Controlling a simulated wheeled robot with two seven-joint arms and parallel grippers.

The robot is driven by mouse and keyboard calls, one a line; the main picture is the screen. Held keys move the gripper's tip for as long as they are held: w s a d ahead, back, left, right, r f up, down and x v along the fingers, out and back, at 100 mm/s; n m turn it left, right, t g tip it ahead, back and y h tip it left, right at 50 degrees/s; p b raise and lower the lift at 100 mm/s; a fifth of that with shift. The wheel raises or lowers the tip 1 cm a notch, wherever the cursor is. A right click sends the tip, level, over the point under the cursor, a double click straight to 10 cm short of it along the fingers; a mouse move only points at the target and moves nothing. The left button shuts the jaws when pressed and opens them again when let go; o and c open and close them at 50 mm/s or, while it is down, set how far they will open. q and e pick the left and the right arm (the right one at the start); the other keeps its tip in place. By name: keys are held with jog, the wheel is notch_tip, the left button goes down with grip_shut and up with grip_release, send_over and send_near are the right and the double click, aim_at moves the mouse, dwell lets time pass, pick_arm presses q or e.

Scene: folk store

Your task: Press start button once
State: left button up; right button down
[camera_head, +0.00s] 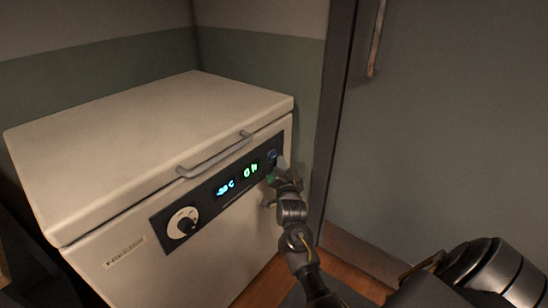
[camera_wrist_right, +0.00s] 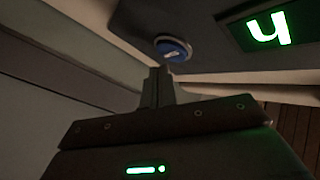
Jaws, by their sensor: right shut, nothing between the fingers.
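The start button is a round blue button (camera_wrist_right: 172,48) with a pale mark in a metal ring. It sits on the dark control panel (camera_head: 204,202) of a white chest freezer (camera_head: 150,130), and also shows at the panel's right end in the head view (camera_head: 272,155). My right gripper (camera_head: 280,163) is shut and empty, its fingertips at the button. In the wrist view the fingertips (camera_wrist_right: 162,70) are just below the button and overlap its lower edge. I cannot tell whether they touch it. My left gripper is not in view.
The panel carries a blue temperature display (camera_head: 225,187), a green display (camera_head: 251,171) and a round knob (camera_head: 183,223). A metal handle (camera_head: 214,157) sticks out above the panel. The freezer lid is closed. A grey door (camera_head: 450,130) stands to the right, with wooden floor (camera_head: 350,268) below.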

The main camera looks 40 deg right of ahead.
jog(key=shift+w, duration=0.15)
jog(key=shift+w+a, duration=0.1)
jog(key=shift+w, duration=0.15)
jog(key=shift+w+a, duration=0.15)
jog(key=shift+w, duration=0.25)
dwell(1.1)
jog(key=shift+s+d+p, duration=0.25)
jog(key=shift+s+p, duration=0.45)
jog(key=shift+s, duration=0.1)
